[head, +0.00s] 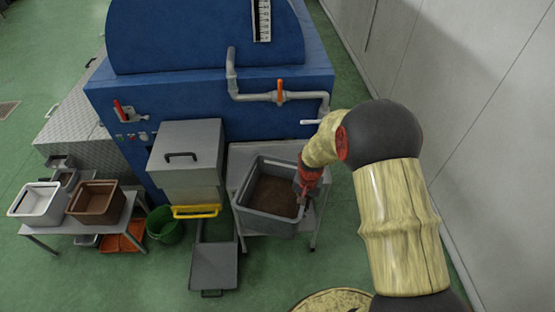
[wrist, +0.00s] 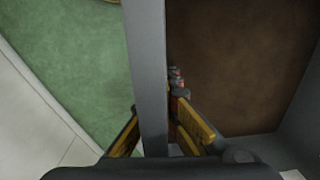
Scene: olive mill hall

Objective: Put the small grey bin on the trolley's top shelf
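A grey open bin (head: 266,224) with a brown mass inside sits tilted in the picture on a grey metal stand (head: 318,205) beside the blue machine. My gripper (head: 303,190) is at the bin's right side. In the wrist view, the bin's grey rim (wrist: 148,60) runs between my gripper's yellow fingers (wrist: 160,125), one on each side of its wall.
A white bin (head: 38,203) and a brown bin (head: 97,202) fill much of the rack's top. A green bucket (head: 164,224), a grey hopper (head: 187,160) with a yellow handle and a flat grey tray (head: 214,267) lie between. A wall (head: 460,120) stands at right.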

